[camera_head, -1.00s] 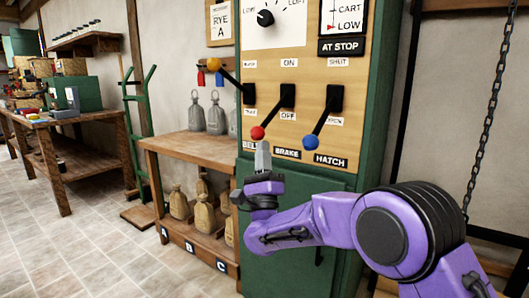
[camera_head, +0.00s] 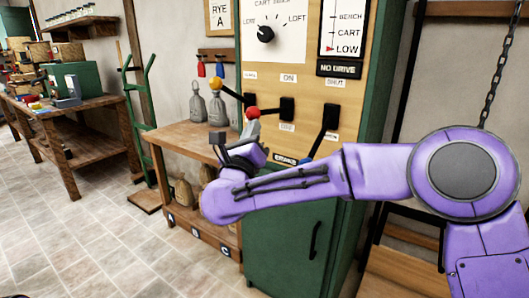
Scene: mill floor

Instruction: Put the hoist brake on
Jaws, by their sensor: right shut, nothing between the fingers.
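The brake lever, the middle one on the wooden panel (camera_head: 270,87), has a red knob (camera_head: 253,113). Its arm sticks out leftward from a black mount (camera_head: 287,108), about midway between the ON label above and the OFF label below. My right gripper (camera_head: 251,131) is shut and empty, with its grey fingertips directly under the red knob, apparently touching it. The BRAKE label (camera_head: 285,158) is partly covered by my arm. My left gripper is not in view.
The yellow-knobbed lever (camera_head: 215,83) is left of the brake lever. The hatch lever (camera_head: 331,117) is to the right, its lower end hidden by my arm. A sign (camera_head: 338,69) reads NO DRIVE. A wooden shelf (camera_head: 180,139) with weights and sacks stands left of the green cabinet (camera_head: 285,245).

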